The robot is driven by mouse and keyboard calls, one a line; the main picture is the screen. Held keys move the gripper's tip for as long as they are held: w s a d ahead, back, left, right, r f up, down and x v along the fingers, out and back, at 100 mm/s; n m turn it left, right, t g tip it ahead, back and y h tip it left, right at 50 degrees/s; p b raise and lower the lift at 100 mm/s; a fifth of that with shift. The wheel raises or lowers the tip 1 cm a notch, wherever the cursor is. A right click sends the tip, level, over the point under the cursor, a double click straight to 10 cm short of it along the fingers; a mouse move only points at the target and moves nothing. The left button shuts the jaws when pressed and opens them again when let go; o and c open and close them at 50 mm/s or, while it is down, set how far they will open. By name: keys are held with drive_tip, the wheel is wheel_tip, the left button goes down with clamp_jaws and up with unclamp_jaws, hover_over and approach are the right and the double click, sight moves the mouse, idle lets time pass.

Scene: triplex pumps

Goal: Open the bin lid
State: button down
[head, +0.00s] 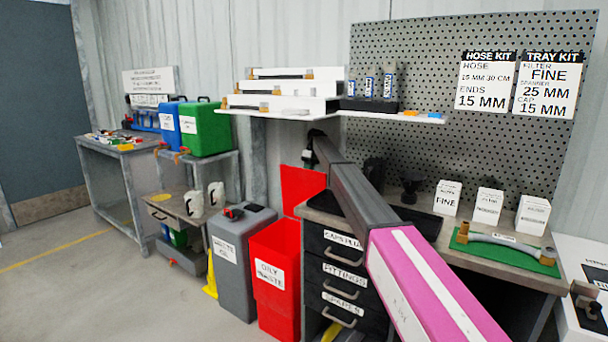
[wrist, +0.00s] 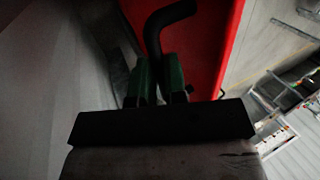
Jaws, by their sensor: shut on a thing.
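The red bin (head: 274,285) labelled OILY WASTE stands left of the drawer cabinet. Its red lid (head: 302,186) is raised, standing steeply above the bin's back right side. My gripper (head: 308,158) is at the lid's top edge, partly hidden by my arm. In the wrist view, the green-tipped fingers of my gripper (wrist: 160,82) are shut on a black curved handle (wrist: 170,14). The handle lies against the red lid (wrist: 218,35).
A grey WASTE OIL bin (head: 237,262) stands close on the left. The drawer cabinet (head: 342,270) is close on the right, under my arm. A white shelf (head: 385,115) hangs above. The floor (head: 90,285) at front left is clear.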

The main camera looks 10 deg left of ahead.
drive_tip(key=shift+w+d+f+g, duration=0.25)
drive_tip(key=shift+w+d, duration=0.05)
drive_tip(key=shift+w, duration=0.2)
drive_tip(key=shift+w+d+f+g, duration=0.25)
drive_tip(key=shift+w, duration=0.2)
drive_tip(key=c, duration=1.2)
unclamp_jaws()
drive_tip(key=shift+o, duration=0.2)
drive_tip(key=shift+r, duration=0.1)
